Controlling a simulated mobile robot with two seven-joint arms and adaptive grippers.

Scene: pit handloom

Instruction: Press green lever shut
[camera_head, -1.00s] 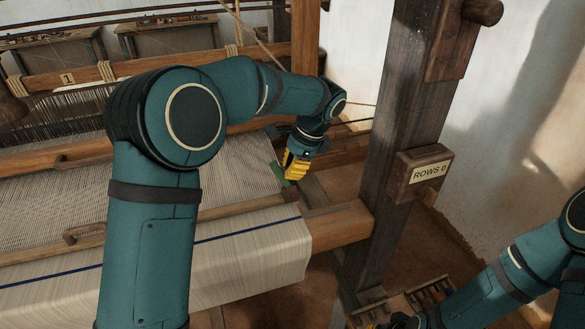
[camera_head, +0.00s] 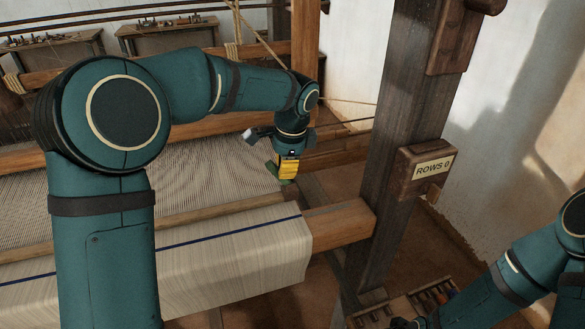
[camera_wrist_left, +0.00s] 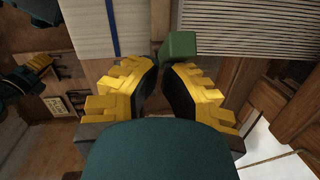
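The green lever (camera_head: 272,169) sits at the right end of the woven warp, just behind the front cloth beam. In the left wrist view the lever's green block (camera_wrist_left: 180,46) shows just past my fingertips, nearer the right-hand finger. My left gripper (camera_head: 288,178) points down at the lever and covers part of it. In the left wrist view its yellow fingers (camera_wrist_left: 165,68) stand apart with a narrow empty gap. I cannot tell whether a finger touches the lever. My right gripper (camera_wrist_left: 38,66) shows small and partly dark at the left of the wrist view, fingers unclear.
The cloth beam (camera_head: 340,223) carries pale cloth (camera_head: 240,255) with a blue stripe. A thick dark post (camera_head: 400,130) with a ROWS 0 sign (camera_head: 430,168) stands to the right of the lever. A rack of small items (camera_head: 430,297) lies low at the bottom right.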

